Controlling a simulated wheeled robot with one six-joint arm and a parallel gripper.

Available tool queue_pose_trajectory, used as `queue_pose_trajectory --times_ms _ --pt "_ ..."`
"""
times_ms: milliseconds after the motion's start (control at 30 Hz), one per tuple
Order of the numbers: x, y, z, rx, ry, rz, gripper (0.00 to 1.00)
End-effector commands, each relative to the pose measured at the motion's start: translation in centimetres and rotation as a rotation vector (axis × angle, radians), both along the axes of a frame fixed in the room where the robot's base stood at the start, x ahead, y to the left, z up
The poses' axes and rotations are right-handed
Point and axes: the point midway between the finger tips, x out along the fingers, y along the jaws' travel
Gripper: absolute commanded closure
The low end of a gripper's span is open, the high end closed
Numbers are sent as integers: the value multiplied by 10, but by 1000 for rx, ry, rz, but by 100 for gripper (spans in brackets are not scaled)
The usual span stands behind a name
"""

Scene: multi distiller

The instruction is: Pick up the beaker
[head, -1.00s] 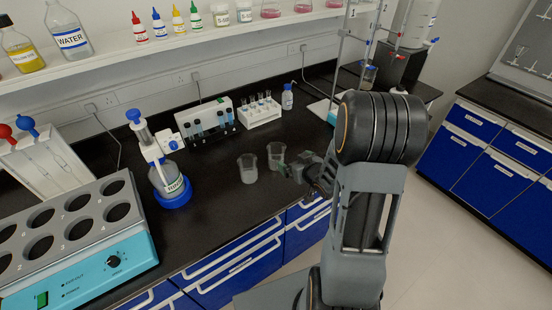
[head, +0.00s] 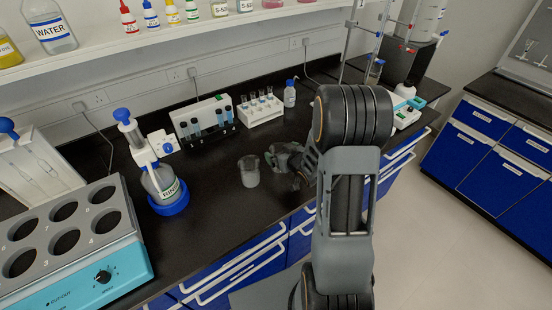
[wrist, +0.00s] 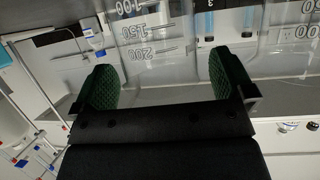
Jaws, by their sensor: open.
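My gripper (head: 283,160) is open, low over the black bench. In the wrist view, my gripper (wrist: 160,75) has two green-padded fingers set wide apart. A clear beaker (wrist: 152,35) with graduation marks stands between and just beyond them; I cannot tell whether any pad touches it. In the head view this beaker is mostly hidden by my gripper. A second beaker (head: 249,173) stands on the bench just left of my gripper. Part of another marked clear beaker (wrist: 295,35) shows at the right of the wrist view.
Behind are a rack of tubes (head: 260,110) and a white device with blue tubes (head: 203,123). A bottle with a blue base (head: 162,187) stands left, near a teal-fronted block with round holes (head: 100,270). Bare bench (head: 215,205) lies between.

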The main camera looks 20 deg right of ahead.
Motion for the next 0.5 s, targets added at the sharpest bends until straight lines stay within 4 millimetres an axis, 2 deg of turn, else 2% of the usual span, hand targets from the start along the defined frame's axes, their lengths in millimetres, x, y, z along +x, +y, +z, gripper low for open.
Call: queue_pose_trajectory --times_ms 100,367,500 --pt "5 0 -7 0 0 -3 0" --pt "5 -3 -7 0 0 -9 1" --pt "5 -3 -6 0 0 -9 14"
